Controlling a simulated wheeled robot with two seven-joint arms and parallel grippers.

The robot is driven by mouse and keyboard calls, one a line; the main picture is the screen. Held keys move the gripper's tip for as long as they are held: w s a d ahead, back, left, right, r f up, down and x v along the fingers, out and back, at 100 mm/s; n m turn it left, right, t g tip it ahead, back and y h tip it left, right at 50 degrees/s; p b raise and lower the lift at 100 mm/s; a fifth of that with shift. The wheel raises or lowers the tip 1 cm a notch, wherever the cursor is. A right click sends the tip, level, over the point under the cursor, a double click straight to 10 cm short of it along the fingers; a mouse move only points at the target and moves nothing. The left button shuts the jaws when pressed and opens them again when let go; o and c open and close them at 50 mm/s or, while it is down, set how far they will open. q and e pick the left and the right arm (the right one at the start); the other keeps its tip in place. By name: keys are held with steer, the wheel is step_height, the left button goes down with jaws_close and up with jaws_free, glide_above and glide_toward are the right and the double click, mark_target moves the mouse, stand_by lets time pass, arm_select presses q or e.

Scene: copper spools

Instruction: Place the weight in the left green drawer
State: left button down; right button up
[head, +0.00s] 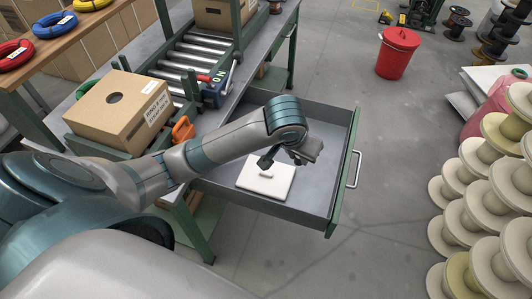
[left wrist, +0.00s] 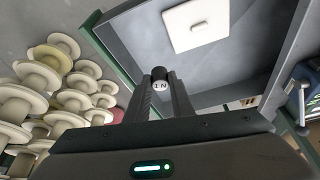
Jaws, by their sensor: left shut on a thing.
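The green-fronted drawer (head: 345,190) is pulled out from under the workbench, with a grey inside and a metal handle; it also shows in the left wrist view (left wrist: 245,62). A flat white square piece (head: 270,186) with a small raised part lies on its floor, also seen in the left wrist view (left wrist: 195,25). My left gripper (head: 272,157) is over the open drawer. In the left wrist view its fingers are shut on the weight (left wrist: 160,80), a small dark cylinder with a white marked face. Its height above the drawer floor is hard to tell. My right gripper is out of view.
A cardboard box (head: 118,108) and an orange-handled item (head: 183,130) are on the workbench near my left arm. A roller conveyor (head: 185,68) lies behind. Stacked pale spools (head: 480,215) stand at the right, and a red bin (head: 397,55) on the floor.

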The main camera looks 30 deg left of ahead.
arm_select(q)
steer(key=shift+s+a+f, duration=0.1)
steer(key=shift+s+f, duration=0.05)
steer(key=shift+f, duration=0.35)
steer(key=shift+w+r, duration=0.1)
steer(key=shift+w, duration=0.2)
steer(key=w+a+f+n+y, duration=0.1)
steer(key=w+a+f+n, duration=0.1)
steer(key=w+a, duration=0.7)
steer(key=s+a+f+n, duration=0.1)
steer(key=s+a+f, duration=0.1)
steer(key=a+f, duration=0.3)
steer(key=s+a+f+n, duration=0.1)
steer(key=a+f, duration=0.3)
steer(key=a, duration=0.4)
steer(key=shift+s+a+f+n+y, duration=0.15)
steer(key=shift+s+f+n+y, duration=0.2)
steer(key=shift+s, duration=0.4)
